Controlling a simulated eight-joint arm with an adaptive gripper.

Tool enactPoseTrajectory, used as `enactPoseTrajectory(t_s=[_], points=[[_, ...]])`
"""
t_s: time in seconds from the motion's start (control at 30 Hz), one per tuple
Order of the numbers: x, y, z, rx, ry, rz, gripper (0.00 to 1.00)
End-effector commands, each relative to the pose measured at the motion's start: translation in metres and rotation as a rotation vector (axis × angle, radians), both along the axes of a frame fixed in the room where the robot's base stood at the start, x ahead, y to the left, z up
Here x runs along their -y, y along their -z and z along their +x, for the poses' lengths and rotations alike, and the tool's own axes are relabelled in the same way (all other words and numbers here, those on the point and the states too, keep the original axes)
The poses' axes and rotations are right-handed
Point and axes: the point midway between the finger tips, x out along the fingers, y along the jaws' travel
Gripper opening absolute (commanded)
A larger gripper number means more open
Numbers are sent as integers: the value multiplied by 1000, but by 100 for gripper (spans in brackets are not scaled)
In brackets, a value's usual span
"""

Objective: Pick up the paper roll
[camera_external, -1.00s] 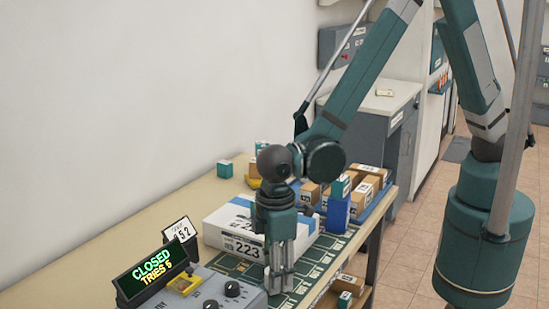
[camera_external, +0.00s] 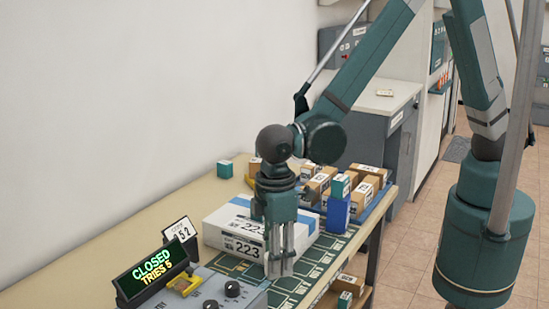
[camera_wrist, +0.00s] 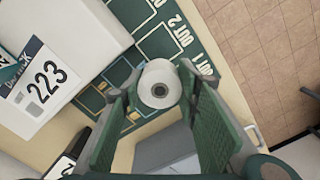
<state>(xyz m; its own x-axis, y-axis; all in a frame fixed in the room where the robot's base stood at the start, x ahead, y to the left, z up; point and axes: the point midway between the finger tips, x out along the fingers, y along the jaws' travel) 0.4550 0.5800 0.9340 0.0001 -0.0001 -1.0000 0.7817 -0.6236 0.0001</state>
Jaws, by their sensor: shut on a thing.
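The white paper roll (camera_wrist: 160,86) is between the fingertips of my gripper (camera_wrist: 158,92) in the wrist view, with the dark hole of its core facing the camera. My gripper is shut on it. In the external view my gripper (camera_external: 279,264) points down in front of the white 223 parcel (camera_external: 238,240), above the green printed mat (camera_external: 318,262). The roll is hard to tell from the fingers there. The parcel also shows at the left of the wrist view (camera_wrist: 60,50).
A grey control box (camera_external: 215,290) with knobs and a "CLOSED TRIES 5" display (camera_external: 157,273) stands at the front left. A blue box (camera_external: 338,214) and several small brown parcels (camera_external: 365,190) stand behind my gripper.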

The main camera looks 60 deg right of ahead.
Motion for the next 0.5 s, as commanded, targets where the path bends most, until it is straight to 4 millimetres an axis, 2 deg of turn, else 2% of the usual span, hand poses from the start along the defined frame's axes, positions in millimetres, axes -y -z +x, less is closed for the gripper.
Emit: enactPoseTrajectory(t_s=[0.1, 0.3, 0.5], points=[[0, -18, 0, 0, 0, 0, 19], [0, -42, 0, 0, 0, 0, 19], [0, -53, 0, 0, 0, 0, 19]])
